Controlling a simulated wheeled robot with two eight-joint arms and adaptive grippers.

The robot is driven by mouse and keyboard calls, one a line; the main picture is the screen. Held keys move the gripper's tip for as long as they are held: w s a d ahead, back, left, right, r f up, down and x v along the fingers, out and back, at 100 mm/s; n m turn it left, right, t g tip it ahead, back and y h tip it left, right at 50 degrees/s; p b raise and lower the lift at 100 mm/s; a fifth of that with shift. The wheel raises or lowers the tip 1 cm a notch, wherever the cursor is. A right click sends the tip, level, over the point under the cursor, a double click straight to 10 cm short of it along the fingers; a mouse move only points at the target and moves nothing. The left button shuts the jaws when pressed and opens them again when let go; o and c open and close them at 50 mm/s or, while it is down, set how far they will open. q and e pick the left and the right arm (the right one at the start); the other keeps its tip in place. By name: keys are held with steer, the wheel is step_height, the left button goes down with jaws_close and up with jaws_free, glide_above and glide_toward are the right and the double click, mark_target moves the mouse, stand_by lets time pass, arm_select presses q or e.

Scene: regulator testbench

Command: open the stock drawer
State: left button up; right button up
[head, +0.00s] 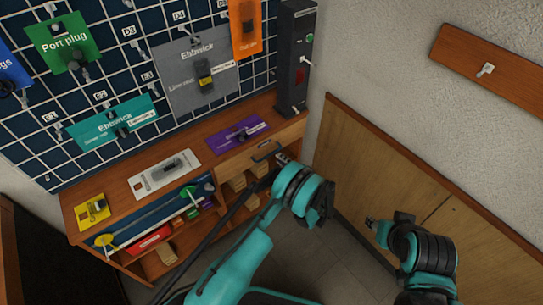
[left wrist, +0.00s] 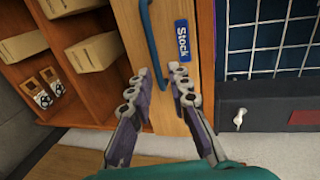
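The stock drawer (head: 290,137) has a wooden front under the right part of the bench top and looks shut. Its front (left wrist: 190,82) fills the middle of the left wrist view, with a blue "Stock" label (left wrist: 181,41). The dark bar handle (head: 266,151) shows blue in the left wrist view (left wrist: 149,35). My left gripper (head: 281,159) is at the right end of the handle. In the left wrist view its fingers (left wrist: 160,78) are apart, one on each side of the handle's near end; contact is not clear. My right gripper (head: 371,222) hangs away by the low wooden cabinet, its fingers too small to read.
The bench top (head: 211,166) carries a purple package (head: 237,133) and a white package (head: 164,174). Open shelves with cardboard boxes (left wrist: 94,52) lie beside and below the drawer. The floor (head: 300,255) in front is clear.

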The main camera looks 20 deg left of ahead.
mark_target(271, 154)
arm_select(q)
steer(key=x, duration=0.2)
steer(key=b+x, duration=0.1)
steer(key=x, duration=0.2)
steer(key=b+x, duration=0.1)
steer(key=x, duration=0.1)
steer(key=shift+w+a+f, duration=0.1)
steer(key=shift+a+f, duration=0.15)
steer(key=shift+f, duration=0.2)
jaws_close()
